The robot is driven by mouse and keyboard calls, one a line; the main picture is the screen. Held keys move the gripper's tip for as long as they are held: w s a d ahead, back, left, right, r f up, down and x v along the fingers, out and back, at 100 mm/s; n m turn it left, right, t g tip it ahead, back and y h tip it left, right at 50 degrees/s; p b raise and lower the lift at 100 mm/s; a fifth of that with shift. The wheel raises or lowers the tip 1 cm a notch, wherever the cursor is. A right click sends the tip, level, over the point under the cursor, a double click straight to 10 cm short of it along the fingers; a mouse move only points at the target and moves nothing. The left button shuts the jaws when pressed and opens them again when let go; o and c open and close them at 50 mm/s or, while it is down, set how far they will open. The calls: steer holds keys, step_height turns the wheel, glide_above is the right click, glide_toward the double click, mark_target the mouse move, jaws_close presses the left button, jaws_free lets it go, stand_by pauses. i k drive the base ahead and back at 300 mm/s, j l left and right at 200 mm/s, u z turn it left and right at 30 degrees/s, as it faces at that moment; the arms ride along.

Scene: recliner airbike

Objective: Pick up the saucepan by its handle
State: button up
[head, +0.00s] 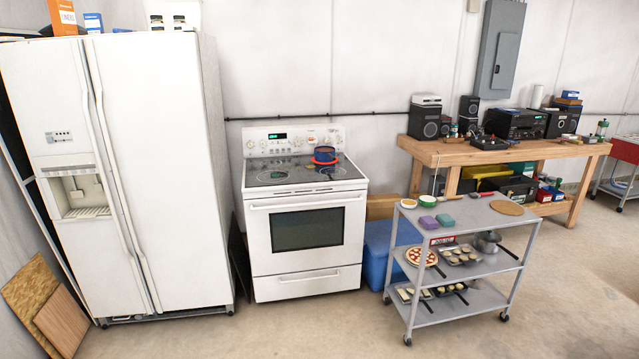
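A grey metal saucepan (487,243) sits at the right end of the middle shelf of a grey wheeled cart (472,213). Its dark handle (509,252) points to the right and toward me, near the shelf's right edge. The cart's top shelf is above the saucepan. A blue pot (324,154) stands on the stove's cooktop at its back right, with a red round piece around or under its base; I cannot tell whether it has a long handle. My gripper is not in view.
A white stove (307,233) stands between a white fridge (165,170) and the cart. A blue bin (378,253) is behind the cart's left side. A wooden workbench (480,153) stands behind. The cart holds a pizza (421,256) and trays. The floor in front is clear.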

mark_target(322, 154)
steer(key=i, duration=2.9)
steer(key=i+l+u, duration=0.1)
steer(key=i, duration=1.3)
steer(key=i+l+u, duration=0.1)
steer(key=i+u, duration=0.15)
steer(key=i, duration=0.2)
